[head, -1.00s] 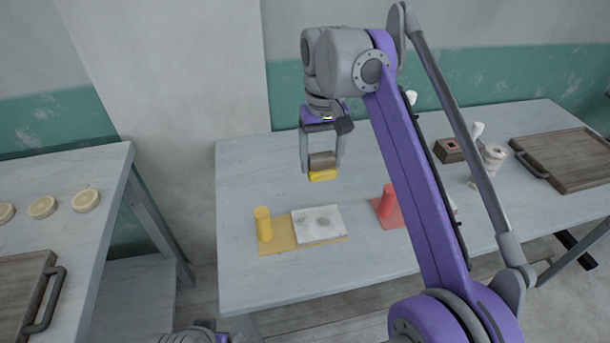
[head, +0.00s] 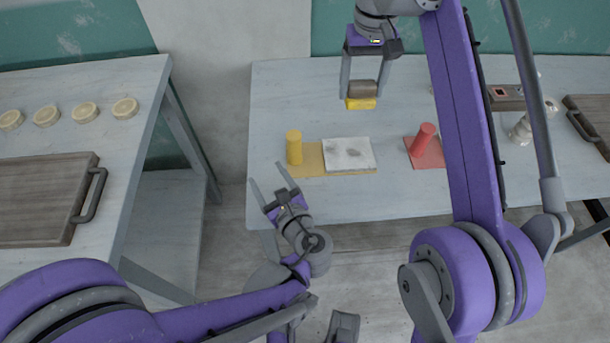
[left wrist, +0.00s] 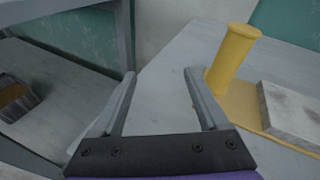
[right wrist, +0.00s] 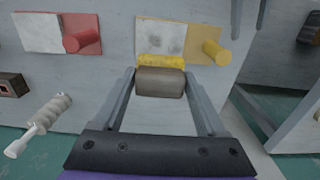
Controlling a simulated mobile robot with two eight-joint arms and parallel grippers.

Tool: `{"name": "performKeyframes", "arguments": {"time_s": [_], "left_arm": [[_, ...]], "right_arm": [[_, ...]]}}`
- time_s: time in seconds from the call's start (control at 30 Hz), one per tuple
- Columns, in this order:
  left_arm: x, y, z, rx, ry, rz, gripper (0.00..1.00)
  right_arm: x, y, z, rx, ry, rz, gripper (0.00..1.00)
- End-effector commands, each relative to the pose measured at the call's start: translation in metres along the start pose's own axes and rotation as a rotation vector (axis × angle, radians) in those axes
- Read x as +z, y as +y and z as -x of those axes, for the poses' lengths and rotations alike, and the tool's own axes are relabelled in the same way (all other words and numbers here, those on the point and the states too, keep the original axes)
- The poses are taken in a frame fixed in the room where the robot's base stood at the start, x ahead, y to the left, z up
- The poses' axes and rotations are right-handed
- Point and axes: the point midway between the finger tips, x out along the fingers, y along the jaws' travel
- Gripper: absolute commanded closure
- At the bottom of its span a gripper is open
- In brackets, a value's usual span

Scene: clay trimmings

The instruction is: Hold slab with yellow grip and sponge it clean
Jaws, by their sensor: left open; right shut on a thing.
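The slab (head: 348,149) is a pale square with grey smudges, lying on a yellow board (head: 306,160) with an upright yellow grip (head: 294,148) at its left end. The yellow grip (left wrist: 233,58) and slab (left wrist: 290,108) are right of the fingers in the left wrist view. My left gripper (head: 267,174) is open and empty, in front of and left of the yellow grip, apart from it. My right gripper (head: 361,90) is shut on the brown-backed sponge (head: 361,103), held behind the slab; its yellow face points toward the slab in the right wrist view (right wrist: 162,61).
A red grip (head: 422,138) on a red board stands right of the slab. A small box (head: 506,97) and a white roller-like object (head: 521,128) are further right. A left table (head: 135,155) holds several cream discs and a wooden board (head: 45,200).

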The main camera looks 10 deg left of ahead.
Motion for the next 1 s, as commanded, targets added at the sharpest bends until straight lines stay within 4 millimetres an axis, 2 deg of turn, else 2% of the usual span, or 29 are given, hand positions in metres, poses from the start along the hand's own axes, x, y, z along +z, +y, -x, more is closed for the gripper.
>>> {"name": "performKeyframes", "arguments": {"time_s": [0.03,0.2,0.33,0.47,0.57,1.0], "left_arm": [[-0.004,-0.018,0.007,-0.048,-0.039,-0.053,0.23],[-0.011,-0.055,0.03,-0.156,-0.148,-0.169,0.23],[-0.014,-0.068,0.04,-0.196,-0.193,-0.21,0.23],[-0.014,-0.072,0.039,-0.207,-0.208,-0.223,0.23],[-0.012,-0.075,0.028,-0.204,-0.209,-0.224,0.23],[0.003,-0.092,-0.049,-0.203,-0.207,-0.221,0.23]], "right_arm": [[0.0,0.0,0.0,0.0,0.0,0.0,0.7],[0.0,0.0,0.0,0.0,0.0,0.0,0.7],[0.0,0.0,0.0,0.0,0.0,0.0,0.7],[0.0,0.0,0.0,0.0,0.0,0.0,0.7],[0.0,0.0,0.0,0.0,0.0,0.0,0.7],[0.0,0.0,0.0,0.0,0.0,0.0,0.7]]}}
